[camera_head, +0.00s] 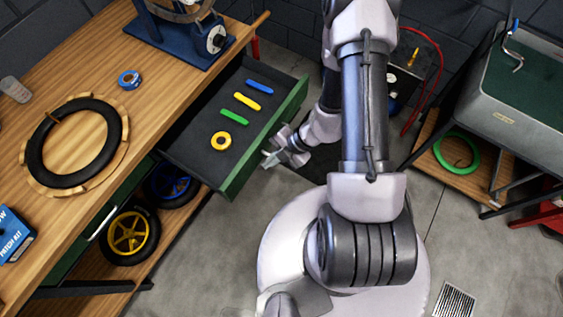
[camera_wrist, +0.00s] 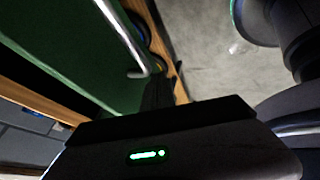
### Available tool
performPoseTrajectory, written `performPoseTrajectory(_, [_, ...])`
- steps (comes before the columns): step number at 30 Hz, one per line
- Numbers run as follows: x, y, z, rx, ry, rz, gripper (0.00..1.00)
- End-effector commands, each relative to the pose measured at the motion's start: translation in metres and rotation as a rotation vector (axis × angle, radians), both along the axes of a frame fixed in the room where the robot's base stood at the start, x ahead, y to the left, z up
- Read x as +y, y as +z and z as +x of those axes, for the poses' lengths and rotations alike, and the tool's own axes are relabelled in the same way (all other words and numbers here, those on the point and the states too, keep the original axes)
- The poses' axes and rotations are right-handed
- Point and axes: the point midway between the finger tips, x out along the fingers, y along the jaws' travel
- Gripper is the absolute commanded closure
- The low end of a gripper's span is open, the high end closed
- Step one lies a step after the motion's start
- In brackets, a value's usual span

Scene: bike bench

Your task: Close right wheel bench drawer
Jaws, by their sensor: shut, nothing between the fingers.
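The green bench drawer (camera_head: 238,178) stands pulled out from under the wooden bench top. Its grey inside holds a blue tyre lever (camera_head: 259,87), a yellow one (camera_head: 247,101), a green one (camera_head: 235,117) and a yellow ring (camera_head: 221,141). My gripper (camera_head: 269,158) is shut and empty, just outside the drawer's front panel. In the wrist view the green front (camera_wrist: 50,55) with its silver bar handle (camera_wrist: 124,38) fills the upper left, and my dark fingers (camera_wrist: 158,92) point towards it near the handle's end. I cannot tell whether they touch it.
The wooden bench (camera_head: 165,85) carries a tyre (camera_head: 75,145), a blue tape roll (camera_head: 129,79) and a blue stand (camera_head: 180,40). Wheels (camera_head: 130,232) lie on the shelf below. A grey sink (camera_head: 515,90) stands at the right. Some concrete floor (camera_head: 220,245) is clear.

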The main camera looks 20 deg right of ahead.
Motion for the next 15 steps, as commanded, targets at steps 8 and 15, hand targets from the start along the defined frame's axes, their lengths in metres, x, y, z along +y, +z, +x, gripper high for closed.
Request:
performPoseTrajectory(8, [0.0103,0.001,0.0141,0.0,0.0,0.001,1.0])
performPoseTrajectory(15, [0.0102,0.0013,0.014,0.001,0.0,0.001,1.0])
